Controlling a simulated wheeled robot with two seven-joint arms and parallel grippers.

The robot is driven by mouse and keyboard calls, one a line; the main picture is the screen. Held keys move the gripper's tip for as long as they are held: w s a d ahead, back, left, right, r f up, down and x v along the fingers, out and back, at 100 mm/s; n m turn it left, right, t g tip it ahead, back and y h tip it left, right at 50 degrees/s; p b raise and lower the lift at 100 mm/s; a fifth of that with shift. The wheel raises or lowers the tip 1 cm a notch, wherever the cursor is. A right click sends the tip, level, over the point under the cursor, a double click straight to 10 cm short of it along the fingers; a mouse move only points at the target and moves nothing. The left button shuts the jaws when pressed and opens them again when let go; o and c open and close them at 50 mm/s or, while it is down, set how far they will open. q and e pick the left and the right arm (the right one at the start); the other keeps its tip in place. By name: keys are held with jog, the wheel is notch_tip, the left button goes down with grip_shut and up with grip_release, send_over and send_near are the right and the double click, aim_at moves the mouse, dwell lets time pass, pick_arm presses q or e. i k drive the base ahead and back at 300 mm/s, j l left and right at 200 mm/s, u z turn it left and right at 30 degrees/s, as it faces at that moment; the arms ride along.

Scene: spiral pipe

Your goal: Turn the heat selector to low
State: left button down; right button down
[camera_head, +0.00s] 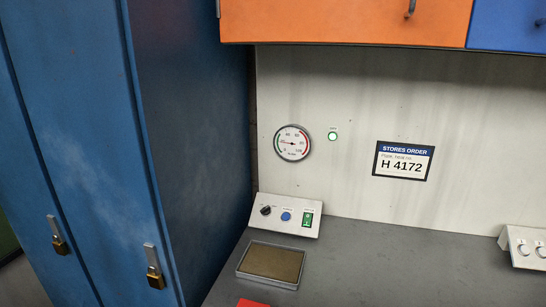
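A small white control panel (284,215) stands at the back left of the grey counter, against the wall. It carries a black knob (265,210) on its left, a blue round button or knob (286,216) in the middle and a green switch (308,219) on the right. The black knob may be the heat selector; the labels are too small to read, so I cannot tell its setting. Neither of my grippers shows in the head view.
A shallow tray (242,271) with a brown surface sits in front of the panel. A red object (252,303) shows at the bottom edge. Blue lockers (190,150) border the counter's left. Another panel (522,262) stands at right. A gauge (292,143) hangs above. The counter's middle (400,265) is clear.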

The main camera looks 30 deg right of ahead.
aim_at(265, 210)
jog(key=z, duration=1.1)
